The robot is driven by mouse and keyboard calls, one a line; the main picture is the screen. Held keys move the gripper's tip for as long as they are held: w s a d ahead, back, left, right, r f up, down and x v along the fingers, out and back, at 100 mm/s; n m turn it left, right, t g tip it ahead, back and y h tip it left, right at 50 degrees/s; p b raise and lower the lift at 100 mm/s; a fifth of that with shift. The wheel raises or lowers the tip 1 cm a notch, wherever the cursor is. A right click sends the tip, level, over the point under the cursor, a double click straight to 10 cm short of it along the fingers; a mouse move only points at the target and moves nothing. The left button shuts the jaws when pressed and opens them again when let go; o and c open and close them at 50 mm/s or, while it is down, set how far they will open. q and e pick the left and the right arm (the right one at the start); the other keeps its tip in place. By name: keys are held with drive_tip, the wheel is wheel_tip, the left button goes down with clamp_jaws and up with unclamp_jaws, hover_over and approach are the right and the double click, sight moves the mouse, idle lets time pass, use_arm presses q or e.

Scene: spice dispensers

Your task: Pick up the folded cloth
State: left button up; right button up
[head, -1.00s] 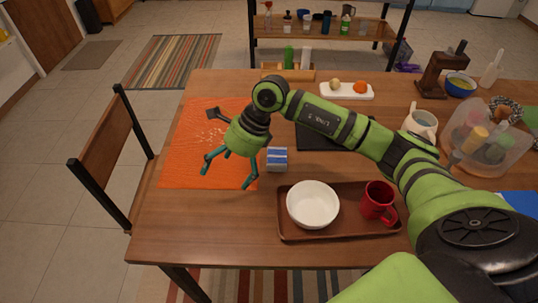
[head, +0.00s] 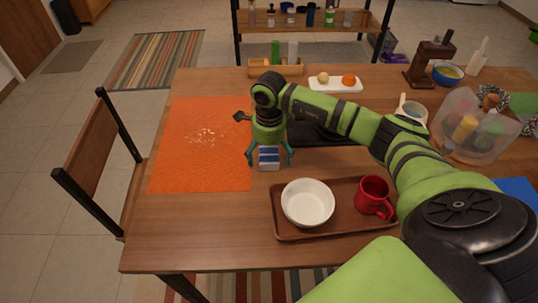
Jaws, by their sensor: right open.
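The folded cloth (head: 268,154) is a small blue and white bundle on the wooden table, just right of the orange mat. My right gripper (head: 269,162) points down over it, open, with one teal finger on each side of the cloth in the picture. I cannot tell whether the fingers touch it or how high they are above the table. The gripper body hides the cloth's far part. My left gripper is not in view.
The orange mat (head: 203,170) has pale scattered bits on it. A brown tray (head: 335,222) with a white bowl (head: 307,203) and red mug (head: 373,197) lies in front. A dark flat item (head: 310,133) lies right of the gripper. The table's front left is clear.

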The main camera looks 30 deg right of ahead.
sight(269, 153)
drive_tip(key=c, duration=1.2)
drive_tip(key=shift+r, duration=0.4)
wheel_tip(269, 153, up, 3)
drive_tip(key=shift+w+f+b, duration=0.1)
drive_tip(key=shift+b, duration=0.4)
drive_tip(key=s+d+r, duration=0.1)
drive_tip(key=s+r, duration=0.1)
drive_tip(key=s, duration=0.1)
drive_tip(key=s+d+r+b, duration=0.1)
drive_tip(key=s+r, duration=0.2)
drive_tip(key=s, duration=0.1)
drive_tip(key=s+d+r+b, duration=0.1)
drive_tip(key=s+r, duration=0.1)
drive_tip(key=s, duration=0.2)
drive_tip(key=shift+s+d+r, duration=0.15)
drive_tip(key=shift+d+r, duration=0.05)
drive_tip(key=shift+d, duration=0.2)
